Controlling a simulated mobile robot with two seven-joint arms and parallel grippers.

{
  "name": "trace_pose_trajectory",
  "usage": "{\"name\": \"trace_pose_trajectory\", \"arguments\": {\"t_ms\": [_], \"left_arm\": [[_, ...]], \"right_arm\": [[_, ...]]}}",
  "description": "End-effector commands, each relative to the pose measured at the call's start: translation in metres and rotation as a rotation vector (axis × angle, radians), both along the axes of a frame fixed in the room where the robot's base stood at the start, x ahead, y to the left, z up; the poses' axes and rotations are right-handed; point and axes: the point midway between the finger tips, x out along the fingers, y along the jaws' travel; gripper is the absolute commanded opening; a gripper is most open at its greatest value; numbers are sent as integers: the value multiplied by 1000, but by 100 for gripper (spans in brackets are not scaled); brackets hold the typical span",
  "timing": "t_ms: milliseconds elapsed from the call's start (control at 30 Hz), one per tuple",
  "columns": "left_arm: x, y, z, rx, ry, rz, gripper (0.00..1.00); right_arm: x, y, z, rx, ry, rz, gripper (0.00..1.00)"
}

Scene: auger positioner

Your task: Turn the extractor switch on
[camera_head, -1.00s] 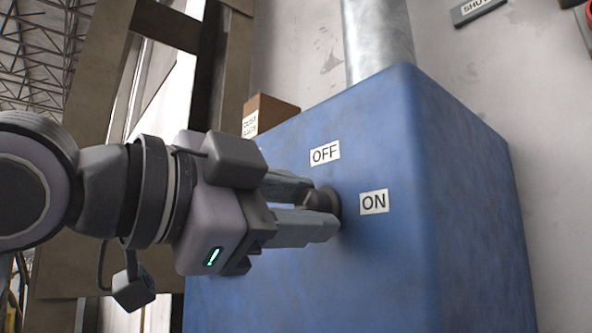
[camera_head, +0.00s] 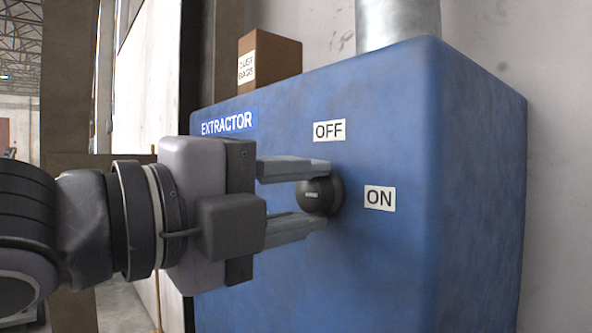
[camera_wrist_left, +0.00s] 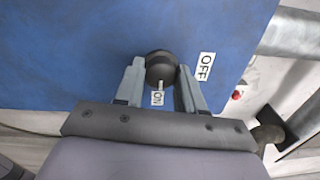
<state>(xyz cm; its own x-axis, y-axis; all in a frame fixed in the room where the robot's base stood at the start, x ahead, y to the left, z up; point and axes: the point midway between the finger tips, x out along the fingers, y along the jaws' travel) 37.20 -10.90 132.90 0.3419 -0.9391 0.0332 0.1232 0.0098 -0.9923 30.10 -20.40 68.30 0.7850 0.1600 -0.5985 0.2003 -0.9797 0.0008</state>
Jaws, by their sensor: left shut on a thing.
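The extractor switch is a round dark knob (camera_head: 319,195) on the front of the blue extractor box (camera_head: 380,285). A white OFF label (camera_head: 329,131) is above the knob and a white ON label (camera_head: 380,198) is to its right. My left gripper (camera_head: 315,196) comes from the left, shut on the knob, one finger above and one below. In the left wrist view the knob (camera_wrist_left: 160,68) sits between the fingertips. A small pale mark on the knob lies on the side towards the ON label (camera_wrist_left: 157,98) there. My right gripper is not in view.
A blue EXTRACTOR label (camera_head: 229,123) is on the box's upper left. A brown carton (camera_head: 278,68) and a metal duct (camera_head: 398,22) rise from its top. In the left wrist view a red button (camera_wrist_left: 236,95) shows on the right.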

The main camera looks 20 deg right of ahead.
Motion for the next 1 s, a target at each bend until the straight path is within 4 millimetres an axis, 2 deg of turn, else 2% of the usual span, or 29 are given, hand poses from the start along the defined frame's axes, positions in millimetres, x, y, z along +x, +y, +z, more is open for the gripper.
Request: {"name": "trace_pose_trajectory", "arguments": {"t_ms": [133, 633, 667, 700, 733, 1000], "left_arm": [[0, 1, 4, 6, -37, 0, 8], [0, 0, 3, 11, -56, 0, 8], [0, 0, 3, 11, -56, 0, 41], [0, 0, 3, 11, -56, 0, 54], [0, 0, 3, 12, -55, 0, 61], [0, 1, 1, 14, -50, 0, 61]], "right_arm": [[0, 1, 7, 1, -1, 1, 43], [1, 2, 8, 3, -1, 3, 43], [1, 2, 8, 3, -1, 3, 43], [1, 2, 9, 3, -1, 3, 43], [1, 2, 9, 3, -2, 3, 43], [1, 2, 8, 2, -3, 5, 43]]}}
